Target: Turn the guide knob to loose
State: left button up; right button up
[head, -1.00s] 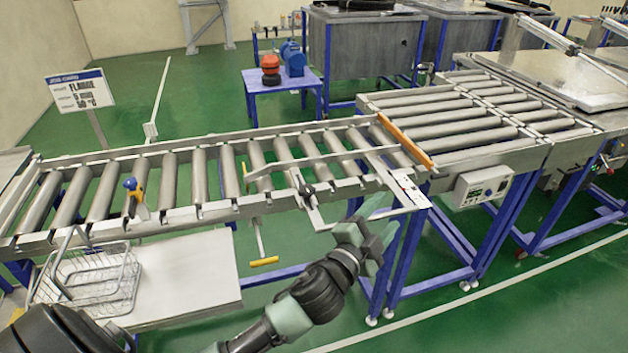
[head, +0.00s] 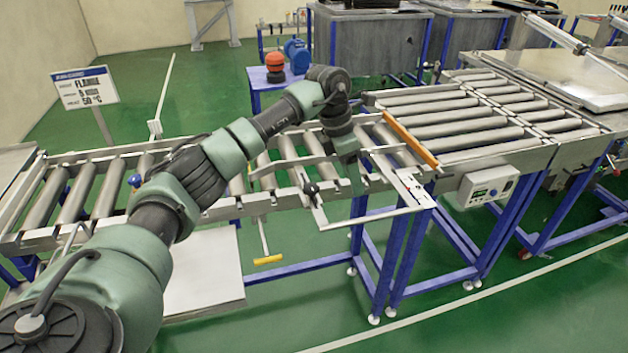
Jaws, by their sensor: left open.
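The guide knob (head: 310,188) is a small black knob on the near side rail of the roller conveyor, at the guide's metal bracket (head: 370,217). Whether it is tight or loose cannot be told. My left arm reaches over the conveyor from the lower left and bends down. My left gripper (head: 352,178) points down just right of the knob, apart from it in the picture, and is open. Its fingers are small and partly blend with the rails. A white scale plate (head: 411,190) is right of the gripper. My right gripper is not in view.
The roller conveyor's near rail (head: 255,203) runs across the view. An orange bar (head: 410,139) crosses its right end. A control box (head: 489,187) hangs further right. A yellow-ended handle (head: 267,260) hangs below.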

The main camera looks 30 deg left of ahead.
aim_at(313, 186)
pick_arm(q)
jog(key=a+r+y, duration=0.1)
jog(key=a, duration=0.2)
jog(key=s+a+r+g+y, duration=0.1)
jog(key=a, duration=0.2)
jog(key=s+a+r+n, duration=0.1)
jog(key=a+r, duration=0.1)
jog(key=a, duration=0.1)
jog(key=shift+s+a+y, duration=0.2)
jog(key=shift+s+y, duration=0.05)
jog(key=shift+y, duration=0.15)
jog(key=shift+f, duration=0.35)
notch_tip(313, 186, down, 7)
jog(key=shift+f+p, duration=0.1)
jog(key=shift+p, duration=1)
grip_shut()
